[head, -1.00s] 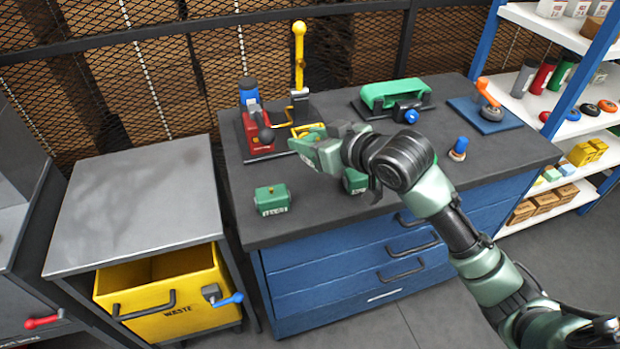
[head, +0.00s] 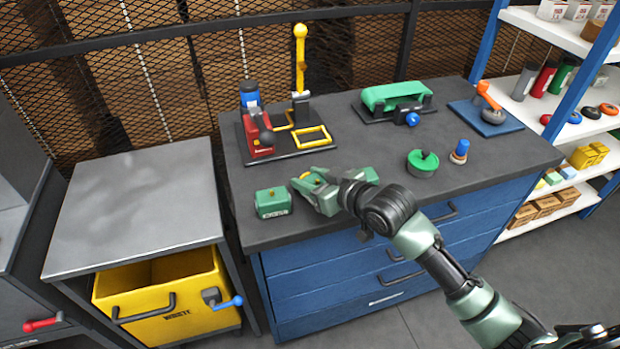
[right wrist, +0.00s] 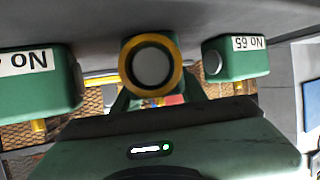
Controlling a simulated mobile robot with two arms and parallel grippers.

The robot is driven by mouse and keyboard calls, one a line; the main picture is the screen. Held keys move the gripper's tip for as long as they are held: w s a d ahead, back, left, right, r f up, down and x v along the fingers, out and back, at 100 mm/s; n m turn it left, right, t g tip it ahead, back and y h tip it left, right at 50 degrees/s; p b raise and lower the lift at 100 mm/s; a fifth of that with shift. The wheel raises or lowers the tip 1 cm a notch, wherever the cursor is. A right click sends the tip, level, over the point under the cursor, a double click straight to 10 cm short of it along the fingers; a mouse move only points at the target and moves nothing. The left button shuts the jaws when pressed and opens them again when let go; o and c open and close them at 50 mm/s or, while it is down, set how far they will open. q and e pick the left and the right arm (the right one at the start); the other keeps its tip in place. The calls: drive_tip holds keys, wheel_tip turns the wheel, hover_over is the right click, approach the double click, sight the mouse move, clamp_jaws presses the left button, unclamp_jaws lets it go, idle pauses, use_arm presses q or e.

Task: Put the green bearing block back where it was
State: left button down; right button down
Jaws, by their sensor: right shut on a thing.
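My right gripper (head: 312,186) is over the front part of the grey workbench top, shut on a green bearing block. In the right wrist view this held block (right wrist: 152,63) is between the fingers, with a yellow ring around a grey round face. One green block (head: 272,202) stands to its left in the head view; the wrist view shows it labelled No 65 (right wrist: 237,58). Another green block (right wrist: 40,83), its label partly cut off, is on the other side, mostly hidden behind my gripper in the head view. I cannot tell whether the held block touches the bench.
Behind stands a press with a red body (head: 257,135), an upright yellow lever (head: 300,60) and an empty yellow square frame (head: 311,138). A round green part (head: 422,162) and a blue-topped part (head: 460,151) stand right. A yellow waste bin (head: 165,295) is lower left.

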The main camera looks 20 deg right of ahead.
drive_tip(key=shift+r, duration=0.1)
drive_tip(key=c, duration=0.8)
unclamp_jaws()
drive_tip(key=v, duration=1.2)
drive_tip(key=shift+b, duration=0.35)
